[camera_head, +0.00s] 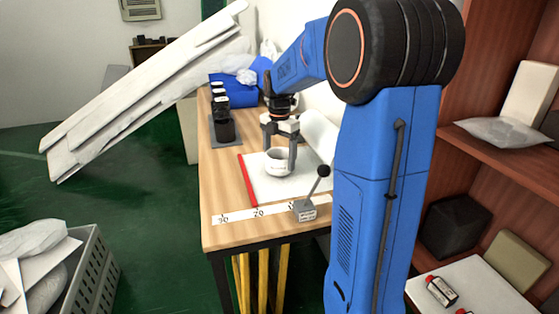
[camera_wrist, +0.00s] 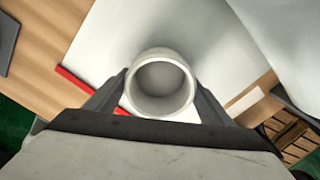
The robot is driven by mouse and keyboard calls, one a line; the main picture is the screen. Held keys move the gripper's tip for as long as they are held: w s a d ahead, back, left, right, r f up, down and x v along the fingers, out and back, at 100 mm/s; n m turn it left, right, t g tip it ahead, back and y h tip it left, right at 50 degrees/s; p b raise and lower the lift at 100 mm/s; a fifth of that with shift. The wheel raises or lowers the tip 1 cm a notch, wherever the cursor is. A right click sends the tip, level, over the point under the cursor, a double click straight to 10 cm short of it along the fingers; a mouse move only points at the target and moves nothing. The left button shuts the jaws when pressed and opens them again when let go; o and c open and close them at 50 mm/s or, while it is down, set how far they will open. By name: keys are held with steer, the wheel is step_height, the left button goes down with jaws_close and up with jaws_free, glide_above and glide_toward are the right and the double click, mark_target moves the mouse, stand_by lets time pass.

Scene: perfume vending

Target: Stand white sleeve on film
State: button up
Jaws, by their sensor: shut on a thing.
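A short white sleeve (camera_head: 279,162) is between the fingers of my gripper (camera_head: 279,158) over the white film (camera_head: 262,187). In the wrist view the sleeve (camera_wrist: 160,82) shows as an open ring, with one dark finger of my gripper (camera_wrist: 160,98) against each side. My gripper is shut on the sleeve, which looks upright. Whether its base touches the film or hangs just above it, I cannot tell. The film is a flat sheet on the wooden table with a red strip (camera_head: 247,181) along its left edge.
A roll (camera_head: 318,134) of white material lies at the film's back right. Dark bottles with white caps (camera_head: 221,110) stand at the back left.

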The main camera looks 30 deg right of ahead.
steer(key=shift+f, duration=0.45)
steer(key=shift+f, duration=0.1)
steer(key=o, duration=1)
step_height(320, 180, up, 12)
steer(key=shift+s+r, duration=0.1)
steer(key=shift+r, duration=0.05)
